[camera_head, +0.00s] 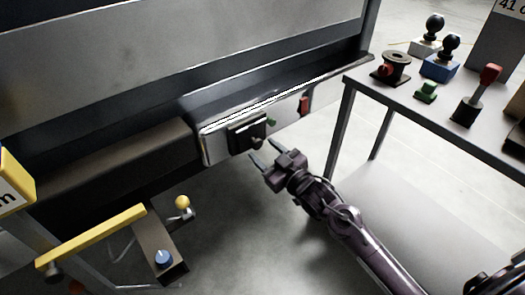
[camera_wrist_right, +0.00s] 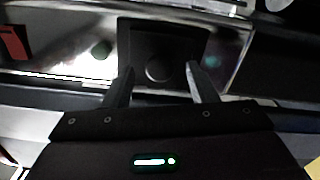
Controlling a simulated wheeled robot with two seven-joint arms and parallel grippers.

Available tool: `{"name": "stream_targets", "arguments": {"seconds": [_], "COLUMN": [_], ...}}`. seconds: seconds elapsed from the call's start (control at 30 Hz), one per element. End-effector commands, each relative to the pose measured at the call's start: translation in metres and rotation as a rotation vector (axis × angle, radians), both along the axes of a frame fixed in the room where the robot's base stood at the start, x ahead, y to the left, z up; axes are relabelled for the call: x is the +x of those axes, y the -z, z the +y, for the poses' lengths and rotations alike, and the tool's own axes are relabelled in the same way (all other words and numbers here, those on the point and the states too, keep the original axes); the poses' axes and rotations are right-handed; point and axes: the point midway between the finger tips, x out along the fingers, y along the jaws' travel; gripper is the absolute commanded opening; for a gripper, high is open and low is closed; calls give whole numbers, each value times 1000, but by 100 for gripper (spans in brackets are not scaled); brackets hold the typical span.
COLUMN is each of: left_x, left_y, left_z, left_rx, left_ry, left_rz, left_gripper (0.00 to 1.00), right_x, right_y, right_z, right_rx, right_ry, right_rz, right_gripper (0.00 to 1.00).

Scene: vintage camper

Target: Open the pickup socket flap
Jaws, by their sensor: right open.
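The pickup socket flap (camera_head: 247,134) is a dark square cover with a round knob on the silver panel (camera_head: 215,148) of the pickup's rear. My right gripper (camera_head: 261,153) is open just in front of the panel, its fingers pointing at the flap's lower part. In the right wrist view the flap (camera_wrist_right: 168,45) fills the upper middle, and its round knob (camera_wrist_right: 159,68) appears between the two open fingers of the right gripper (camera_wrist_right: 160,85). I cannot tell whether the fingers touch the knob. The flap looks closed. My left gripper is not in view.
A red part (camera_head: 304,105) and a green button (camera_head: 271,122) sit on the same panel. A table (camera_head: 352,76) with knobs and levers stands at the right. A yellow bar (camera_head: 90,238) and a box with a blue knob (camera_head: 163,257) are at the lower left.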

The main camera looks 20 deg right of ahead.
Motion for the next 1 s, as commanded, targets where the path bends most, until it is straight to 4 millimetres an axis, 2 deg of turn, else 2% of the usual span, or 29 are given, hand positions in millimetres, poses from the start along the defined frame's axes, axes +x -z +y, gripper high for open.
{"name": "stream_targets", "arguments": {"seconds": [0.13,0.43,0.83,1.0], "left_x": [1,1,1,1], "left_y": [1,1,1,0], "left_z": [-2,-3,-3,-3], "left_rx": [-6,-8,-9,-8], "left_ry": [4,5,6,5], "left_rz": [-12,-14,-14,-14], "left_gripper": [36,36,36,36], "right_x": [11,13,13,12], "right_y": [0,0,0,0], "right_z": [4,5,5,5], "right_rx": [0,0,0,-1], "right_ry": [0,0,0,0], "right_rz": [-1,0,0,1], "right_gripper": [52,52,1,0]}}
